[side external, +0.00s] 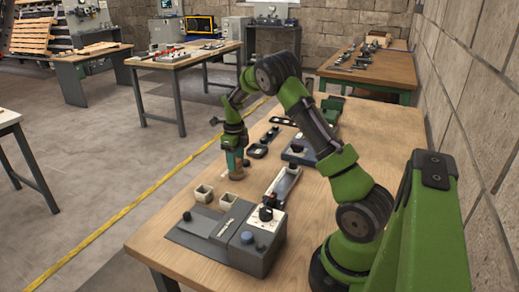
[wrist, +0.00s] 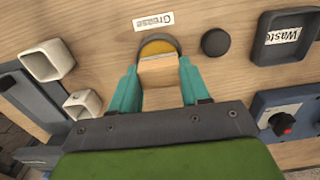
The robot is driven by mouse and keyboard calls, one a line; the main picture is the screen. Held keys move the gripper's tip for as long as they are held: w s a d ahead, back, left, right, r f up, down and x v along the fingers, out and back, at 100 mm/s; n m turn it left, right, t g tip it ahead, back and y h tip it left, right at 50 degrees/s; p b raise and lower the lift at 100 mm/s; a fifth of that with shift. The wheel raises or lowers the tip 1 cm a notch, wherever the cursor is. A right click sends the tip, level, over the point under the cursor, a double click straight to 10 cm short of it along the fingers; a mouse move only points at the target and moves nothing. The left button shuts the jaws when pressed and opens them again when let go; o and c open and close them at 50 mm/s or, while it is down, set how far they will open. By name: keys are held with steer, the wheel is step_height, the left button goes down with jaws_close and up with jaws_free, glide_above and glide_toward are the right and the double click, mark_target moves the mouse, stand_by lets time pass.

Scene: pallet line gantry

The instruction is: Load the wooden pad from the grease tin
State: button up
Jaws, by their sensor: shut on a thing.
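A pale wooden pad (wrist: 158,64) is between the two teal fingers of my gripper (wrist: 159,72), which is shut on it. The grease tin (wrist: 158,46), round and dark with yellow-brown grease inside, is right at the pad's far edge in the wrist view. The pad covers the near part of the tin. I cannot tell whether the pad touches the grease. A "Grease" label (wrist: 153,21) lies beyond the tin. In the side view my gripper (side external: 237,168) points down, low over the wooden table; pad and tin are too small to tell apart there.
A black round piece (wrist: 215,42) and the dark "Waste" tray (wrist: 262,48) are right of the tin. Two white square cups (wrist: 40,66) (wrist: 76,108) are to the left. A grey machine (side external: 235,245) stands at the table's front.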

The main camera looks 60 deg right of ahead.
steer(key=shift+f, duration=0.55)
stand_by(1.1)
steer(key=shift+r, duration=3.6)
